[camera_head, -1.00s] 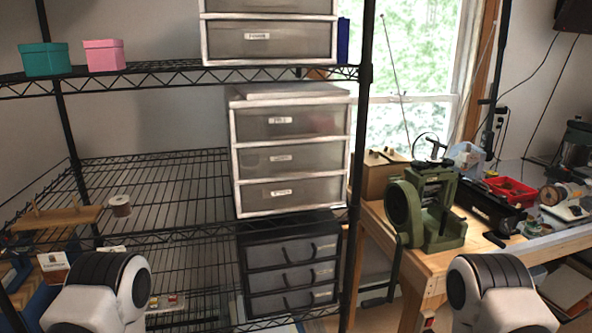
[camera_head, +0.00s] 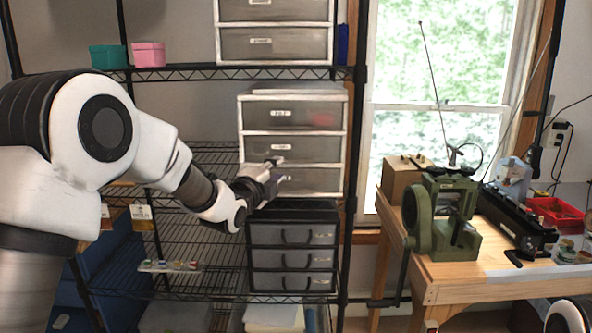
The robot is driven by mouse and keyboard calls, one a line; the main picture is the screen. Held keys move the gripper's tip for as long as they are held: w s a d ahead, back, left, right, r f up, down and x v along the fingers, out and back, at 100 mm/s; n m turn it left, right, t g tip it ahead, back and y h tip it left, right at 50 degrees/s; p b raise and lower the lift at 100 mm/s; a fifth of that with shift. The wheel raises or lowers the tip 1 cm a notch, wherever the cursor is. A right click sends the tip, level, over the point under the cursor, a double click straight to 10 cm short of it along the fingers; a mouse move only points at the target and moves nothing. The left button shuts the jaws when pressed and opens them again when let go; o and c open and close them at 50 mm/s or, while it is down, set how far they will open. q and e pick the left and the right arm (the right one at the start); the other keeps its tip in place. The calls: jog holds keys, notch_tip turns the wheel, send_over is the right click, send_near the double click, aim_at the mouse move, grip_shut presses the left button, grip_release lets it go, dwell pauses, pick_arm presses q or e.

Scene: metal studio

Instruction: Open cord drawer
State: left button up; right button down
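A white three-drawer unit (camera_head: 293,97) with greyish see-through fronts stands on the middle shelf of the black wire rack. Its drawers carry small labels, too small to read, so I cannot tell which one is the cord drawer. All of its drawers look shut. My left gripper (camera_head: 283,171) is in front of the unit, near the left part of its lower drawers. Its two fingertips look apart with nothing between them, and I cannot tell whether they touch the drawer front. The gripper hides part of the bottom drawer. My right gripper is out of view.
A black drawer unit (camera_head: 292,258) with dark handles stands just below, and another white drawer unit (camera_head: 276,45) above. Teal (camera_head: 108,57) and pink (camera_head: 148,54) boxes sit on the upper shelf. A wooden bench (camera_head: 450,277) with a green machine (camera_head: 443,218) stands at right.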

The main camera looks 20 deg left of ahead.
aim_at(290, 162)
pick_arm(q)
jog(key=w+p, duration=0.1)
jog(key=w, duration=0.3)
jog(key=shift+a+f, duration=0.1)
jog(key=shift+f, duration=0.05)
jog(key=w+d, duration=0.1)
jog(key=w+d+p, duration=0.1)
jog(key=shift+w+p, duration=0.3)
jog(key=shift+w, duration=0.3)
jog(key=shift+w+a+f, duration=0.15)
jog(key=shift+a, duration=0.4)
jog(key=shift+d, duration=0.1)
grip_shut()
jog(key=shift+d, duration=0.1)
